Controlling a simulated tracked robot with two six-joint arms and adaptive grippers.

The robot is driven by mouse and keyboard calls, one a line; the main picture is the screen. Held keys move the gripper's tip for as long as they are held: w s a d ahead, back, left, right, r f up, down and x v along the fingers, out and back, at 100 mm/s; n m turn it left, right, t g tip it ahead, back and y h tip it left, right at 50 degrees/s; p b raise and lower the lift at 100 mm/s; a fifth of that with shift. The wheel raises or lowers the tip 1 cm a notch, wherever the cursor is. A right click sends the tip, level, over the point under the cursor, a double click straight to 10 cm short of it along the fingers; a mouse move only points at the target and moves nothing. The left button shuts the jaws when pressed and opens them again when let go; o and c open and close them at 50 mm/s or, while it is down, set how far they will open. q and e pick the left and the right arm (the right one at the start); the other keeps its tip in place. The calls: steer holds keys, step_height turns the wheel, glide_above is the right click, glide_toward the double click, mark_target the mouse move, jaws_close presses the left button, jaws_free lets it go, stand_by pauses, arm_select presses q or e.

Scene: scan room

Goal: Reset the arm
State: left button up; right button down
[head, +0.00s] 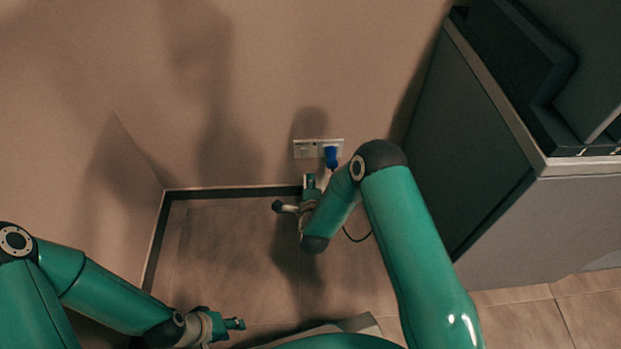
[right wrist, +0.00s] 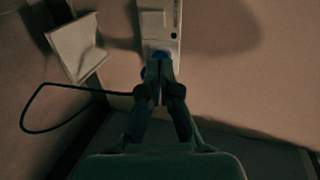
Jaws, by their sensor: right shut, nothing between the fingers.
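A blue plug (head: 330,157) sits at the right part of a white wall socket plate (head: 305,149). My right gripper (head: 312,184) is in front of the wall, just below and left of the plug. In the right wrist view my right gripper (right wrist: 160,72) is shut with nothing between its fingers. Its tips overlap the plug (right wrist: 161,54) and the socket plate (right wrist: 160,30) there; I cannot tell whether they touch. My left gripper (head: 236,324) is low at the left, over the floor, away from the wall. Its finger opening cannot be made out.
A dark grey cabinet (head: 470,130) with a pale edge stands close on the right. A black cable (right wrist: 38,88) loops at the left of the wrist view, near a pale square panel (right wrist: 76,47). Tiled floor (head: 225,240) lies open between the arms.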

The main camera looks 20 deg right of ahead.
steer(key=shift+d, duration=0.1)
stand_by(0.4)
steer(key=s+d+r, duration=0.1)
steer(key=d+r, duration=0.1)
steer(key=d, duration=0.3)
steer(key=s+a+f+n+g+y, duration=0.35)
steer(key=s+n, duration=0.25)
steer(key=s, duration=0.4)
steer(key=s+a+f+n+g+y, duration=0.2)
steer(key=s+a+n+g, duration=0.4)
steer(key=s, duration=0.5)
steer(key=s+a+f+n+g+y, duration=0.2)
steer(key=s+n+g+y, duration=0.15)
steer(key=s+n, duration=0.5)
step_height(320, 180, up, 37)
steer(key=s+m+h+p, duration=0.1)
steer(key=p, duration=3.6)
steer(key=shift+d, duration=0.25)
steer(key=shift+s+f, duration=0.1)
steer(key=shift+f, duration=0.05)
